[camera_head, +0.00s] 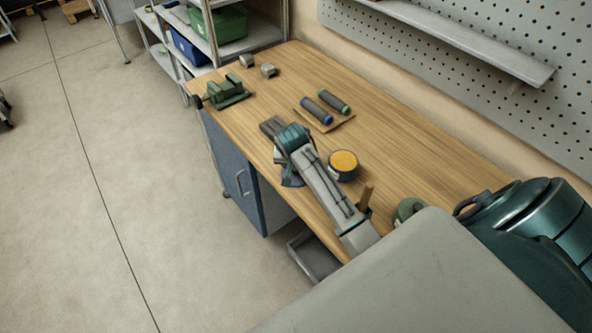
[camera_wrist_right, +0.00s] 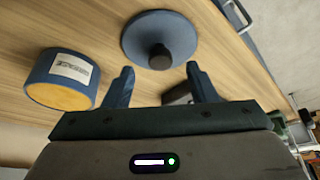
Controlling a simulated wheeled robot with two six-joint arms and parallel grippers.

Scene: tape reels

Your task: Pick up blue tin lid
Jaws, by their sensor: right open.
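The blue tin lid (camera_wrist_right: 141,35) is a round blue disc with a dark knob (camera_wrist_right: 160,57) at its middle. It lies on the wooden bench, knob toward the camera, in the right wrist view. In the head view the lid (camera_head: 291,181) is mostly hidden under my right arm. My right gripper (camera_wrist_right: 161,69) is open, and the knob shows between and just beyond its two fingertips. I see no contact. In the head view its fingers are hidden. A blue tin with an orange top (camera_head: 343,161) stands beside the lid; its white label shows in the wrist view (camera_wrist_right: 62,82). My left gripper is out of view.
A board with two dark rollers (camera_head: 325,110) lies beyond the tin. A green vise (camera_head: 228,91) and small grey blocks (camera_head: 268,70) sit at the far end. An upright brown peg (camera_head: 365,196) stands near my right forearm. The front bench edge is close to the lid.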

